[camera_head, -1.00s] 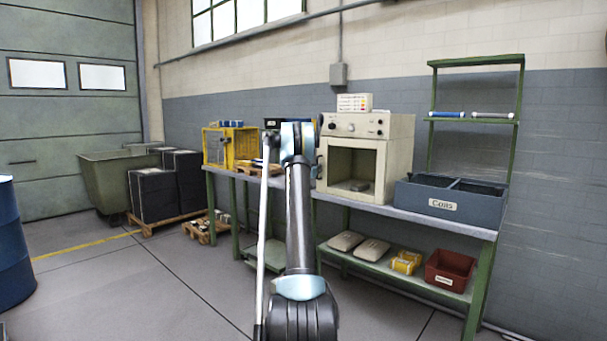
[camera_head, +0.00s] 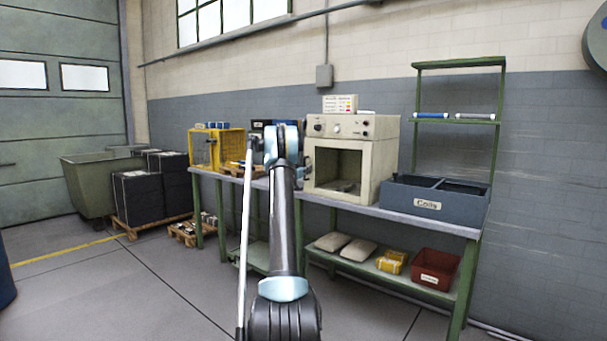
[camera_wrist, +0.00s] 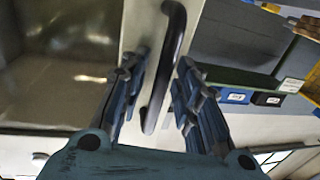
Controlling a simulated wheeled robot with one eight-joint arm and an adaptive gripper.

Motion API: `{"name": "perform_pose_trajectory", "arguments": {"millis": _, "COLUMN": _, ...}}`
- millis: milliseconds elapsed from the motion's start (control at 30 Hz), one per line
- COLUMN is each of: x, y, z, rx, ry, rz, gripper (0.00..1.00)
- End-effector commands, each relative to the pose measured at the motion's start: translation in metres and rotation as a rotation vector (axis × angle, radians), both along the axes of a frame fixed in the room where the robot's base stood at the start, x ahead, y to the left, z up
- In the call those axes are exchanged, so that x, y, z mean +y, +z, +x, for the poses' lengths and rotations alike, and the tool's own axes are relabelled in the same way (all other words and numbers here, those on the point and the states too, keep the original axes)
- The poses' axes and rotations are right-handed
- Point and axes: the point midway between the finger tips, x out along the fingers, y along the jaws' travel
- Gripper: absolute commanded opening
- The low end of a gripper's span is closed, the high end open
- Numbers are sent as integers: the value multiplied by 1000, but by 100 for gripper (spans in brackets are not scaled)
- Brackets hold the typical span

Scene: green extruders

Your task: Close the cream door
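The cream oven (camera_head: 387,163) stands on the bench with its dark chamber exposed. Its cream door (camera_wrist: 138,22) is open; in the head view it is seen nearly edge-on and partly hidden by my arm. The dark bar handle (camera_wrist: 172,45) runs between the two fingers of my gripper (camera_wrist: 162,82). The fingers are apart, one on each side of the handle, with narrow gaps showing.
A blue-grey divided bin (camera_head: 470,212) stands right of the oven. A yellow cage box (camera_head: 203,150) stands left on the bench (camera_head: 350,208). Sacks, a yellow item and a red bin (camera_head: 434,270) fill the lower shelf. The floor in front is clear.

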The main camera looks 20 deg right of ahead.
Motion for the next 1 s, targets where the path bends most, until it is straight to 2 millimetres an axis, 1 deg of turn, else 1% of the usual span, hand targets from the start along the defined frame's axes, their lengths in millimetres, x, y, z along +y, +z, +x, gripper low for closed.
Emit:
{"name": "perform_pose_trajectory", "arguments": {"millis": 167, "x": 4, "y": 0, "z": -4, "rx": 0, "ry": 0, "rz": 0, "gripper": 31}}
{"name": "perform_pose_trajectory", "arguments": {"millis": 333, "x": 23, "y": 0, "z": -18, "rx": 0, "ry": 2, "rz": 0, "gripper": 31}}
{"name": "perform_pose_trajectory", "arguments": {"millis": 533, "x": 54, "y": -1, "z": -42, "rx": 1, "ry": 2, "rz": -1, "gripper": 31}}
{"name": "perform_pose_trajectory", "arguments": {"millis": 700, "x": 76, "y": -1, "z": -60, "rx": 1, "ry": 1, "rz": 0, "gripper": 31}}
{"name": "perform_pose_trajectory", "arguments": {"millis": 800, "x": 85, "y": -1, "z": -67, "rx": 1, "ry": 2, "rz": 0, "gripper": 31}}
{"name": "perform_pose_trajectory", "arguments": {"millis": 1000, "x": 93, "y": -2, "z": -74, "rx": 1, "ry": 0, "rz": 0, "gripper": 31}}
